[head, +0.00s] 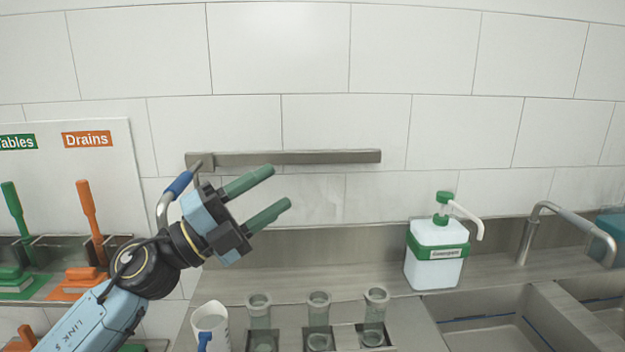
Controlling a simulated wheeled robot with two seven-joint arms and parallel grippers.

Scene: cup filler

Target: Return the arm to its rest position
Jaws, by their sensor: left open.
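My left gripper (268,196) is raised in the middle left of the head view, in front of the tiled wall. Its two green fingers are apart, point up and to the right, and hold nothing. My left arm (104,310) comes in from the lower left, bent up at the wrist. My right gripper does not show.
Below stand a white jug (212,322) with a blue handle and several clear cups (319,308) in a metal holder. A white soap dispenser (436,266), a tap (560,212) and sinks (490,328) are at right. A metal rail (330,157) is on the wall behind the gripper. Cleaning tools (90,215) hang at left.

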